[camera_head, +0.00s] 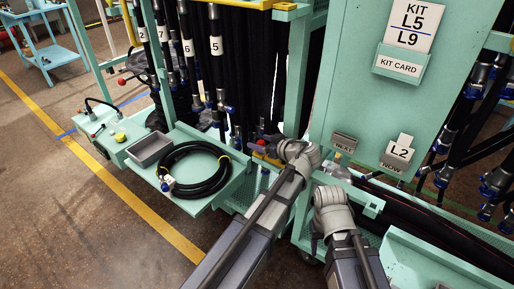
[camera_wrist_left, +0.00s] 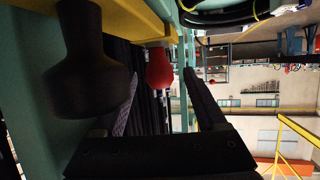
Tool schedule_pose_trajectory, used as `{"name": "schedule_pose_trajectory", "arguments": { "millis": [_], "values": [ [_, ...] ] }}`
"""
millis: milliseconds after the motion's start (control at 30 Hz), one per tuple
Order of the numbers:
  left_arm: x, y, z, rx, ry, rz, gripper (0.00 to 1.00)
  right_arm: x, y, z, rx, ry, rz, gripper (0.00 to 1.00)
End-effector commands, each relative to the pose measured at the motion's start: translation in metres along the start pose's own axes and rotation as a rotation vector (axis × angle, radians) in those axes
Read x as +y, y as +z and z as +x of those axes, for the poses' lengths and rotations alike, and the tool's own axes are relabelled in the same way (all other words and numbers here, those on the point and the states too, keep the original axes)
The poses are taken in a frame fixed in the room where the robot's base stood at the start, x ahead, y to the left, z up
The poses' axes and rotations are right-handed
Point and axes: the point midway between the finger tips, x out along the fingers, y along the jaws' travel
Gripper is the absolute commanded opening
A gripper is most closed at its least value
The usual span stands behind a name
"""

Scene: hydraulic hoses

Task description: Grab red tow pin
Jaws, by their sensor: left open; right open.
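The red tow pin's knob (camera_wrist_left: 159,68) shows in the left wrist view, below a yellow bar. It is between the two fingers of my open left gripper (camera_wrist_left: 162,84), and I see no clear contact. In the head view a small patch of red (camera_head: 261,143) shows just left of my left gripper (camera_head: 276,142), beside the cart's frame. The shaft of the pin is hidden. My right arm's wrist (camera_head: 331,197) is in the lower middle of the head view, right of my left arm; its gripper is hidden from view.
A large black bulb-shaped part (camera_wrist_left: 90,65) is close beside the red knob. A green cart shelf (camera_head: 215,200) holds a coiled black hose (camera_head: 195,170) and a grey bin (camera_head: 150,149). A green panel (camera_head: 370,100) stands behind my arms. Floor is free at left.

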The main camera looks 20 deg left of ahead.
Motion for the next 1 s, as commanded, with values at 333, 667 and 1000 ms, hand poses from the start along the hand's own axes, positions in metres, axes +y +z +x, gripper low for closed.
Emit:
{"name": "schedule_pose_trajectory", "arguments": {
  "millis": [333,667,1000],
  "values": [
    [-0.0002,-0.0002,0.0001,0.0,0.0,0.0,0.4,0.0,0.0,-0.0002,0.0,0.0,0.0,0.5],
    [-0.0002,-0.0002,0.0002,0.0,0.0,0.0,0.03,0.0,0.0,-0.0002,0.0,0.0,0.0,0.5],
    [-0.0003,-0.0003,0.0002,0.0,0.0,0.0,0.0,0.0,0.0,-0.0002,0.0,0.0,0.0,0.5]
  ]
}}
